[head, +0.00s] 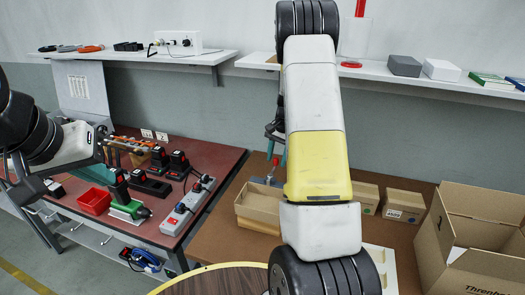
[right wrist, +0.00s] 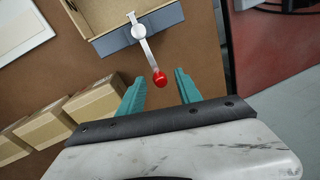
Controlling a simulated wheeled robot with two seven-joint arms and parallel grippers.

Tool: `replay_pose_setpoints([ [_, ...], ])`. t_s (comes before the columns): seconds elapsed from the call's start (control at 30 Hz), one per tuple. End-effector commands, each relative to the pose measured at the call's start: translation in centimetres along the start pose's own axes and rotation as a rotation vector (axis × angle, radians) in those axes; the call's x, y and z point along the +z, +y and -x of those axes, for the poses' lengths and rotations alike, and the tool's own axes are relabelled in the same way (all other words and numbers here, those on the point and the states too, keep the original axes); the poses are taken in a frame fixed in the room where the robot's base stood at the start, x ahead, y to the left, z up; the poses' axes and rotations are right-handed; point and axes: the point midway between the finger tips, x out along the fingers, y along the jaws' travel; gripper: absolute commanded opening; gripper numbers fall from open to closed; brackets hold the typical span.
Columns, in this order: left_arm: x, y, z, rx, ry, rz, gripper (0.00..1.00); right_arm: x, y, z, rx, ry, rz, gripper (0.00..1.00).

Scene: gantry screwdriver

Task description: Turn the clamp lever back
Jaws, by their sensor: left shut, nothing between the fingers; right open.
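The clamp lever (right wrist: 144,45) is a silver arm with a red ball knob (right wrist: 159,78), pivoting on a grey-blue clamp block (right wrist: 119,40) at the edge of an open cardboard tray (right wrist: 106,14). In the head view the red knob (head: 276,161) shows beside my right arm, above the tray (head: 256,205). My right gripper (right wrist: 159,91) is open, with its teal fingers on either side of the knob's line. The knob is at the mouth of the gap, not gripped. My left gripper (head: 104,152) is shut and empty over the red bench at the left.
Several small cartons (right wrist: 72,101) sit beside the tray on the brown table. A large open carton (head: 470,240) stands at the right. The red bench (head: 165,217) holds power tools, a red bin (head: 94,202) and a power strip (head: 187,206). A shelf (head: 400,78) runs behind.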

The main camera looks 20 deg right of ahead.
Motion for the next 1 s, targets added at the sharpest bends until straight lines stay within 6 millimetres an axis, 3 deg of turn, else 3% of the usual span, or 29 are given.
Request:
replay_pose_setpoints([
  [0.27,0.0,0.0,0.0,0.0,0.0,0.0,0.0,0.03,0.0,-0.2,0.0,-0.001,0.0,0.41],
  [0.47,0.0,0.0,0.0,0.0,0.0,0.0,0.0,0.03,0.0,-0.18,0.0,-0.001,0.0,0.02],
  [0.5,0.0,0.0,0.0,0.0,0.0,0.0,0.0,0.03,0.0,-0.18,0.0,-0.001,0.0,0.0],
  [1.0,0.0,0.0,0.0,0.0,0.0,0.0,0.0,0.04,-0.01,-0.16,0.0,-0.001,0.0,0.0],
])
